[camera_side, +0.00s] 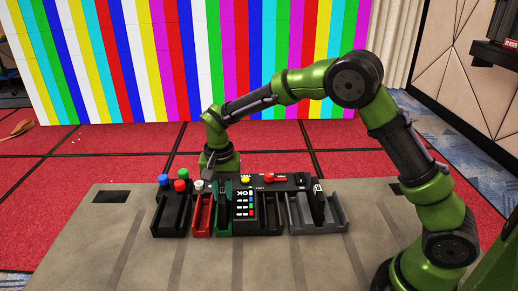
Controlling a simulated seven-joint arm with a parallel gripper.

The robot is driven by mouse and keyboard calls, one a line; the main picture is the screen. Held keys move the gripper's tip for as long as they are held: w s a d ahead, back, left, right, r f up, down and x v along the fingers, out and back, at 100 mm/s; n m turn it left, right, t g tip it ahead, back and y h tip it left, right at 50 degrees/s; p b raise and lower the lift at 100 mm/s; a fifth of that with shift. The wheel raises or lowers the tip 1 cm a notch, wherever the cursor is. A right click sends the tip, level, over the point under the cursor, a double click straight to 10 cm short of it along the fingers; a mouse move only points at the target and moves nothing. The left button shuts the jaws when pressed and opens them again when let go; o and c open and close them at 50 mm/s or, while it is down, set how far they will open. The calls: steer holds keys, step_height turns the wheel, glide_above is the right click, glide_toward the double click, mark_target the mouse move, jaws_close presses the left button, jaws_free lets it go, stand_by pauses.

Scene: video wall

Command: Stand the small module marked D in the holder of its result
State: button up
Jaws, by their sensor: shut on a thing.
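My gripper (208,182) points down at the red and green holders and is shut on a small dark module, mostly hidden at this size; its letter cannot be read. The red holder (203,222) and the green holder (224,226) stand side by side. A dark upright piece shows in the green holder; I cannot tell whether it is the held module. The black tester (243,222) shows "OK" and a column of coloured lights. A black module (318,190) with a white mark stands in the grey holder (300,222) on the right.
A black holder (172,218) stands at the left end of the row. Blue, green, red and white round knobs rise behind the left holders. A yellow button (245,180) and a red part (275,178) sit behind the tester. The grey table (110,240) is clear at left and front.

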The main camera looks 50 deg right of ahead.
steer(key=o, duration=0.9)
steer(key=shift+o, duration=0.4)
steer(key=shift+o, duration=0.7)
steer(key=shift+r, duration=3.95)
steer(key=shift+w, duration=0.1)
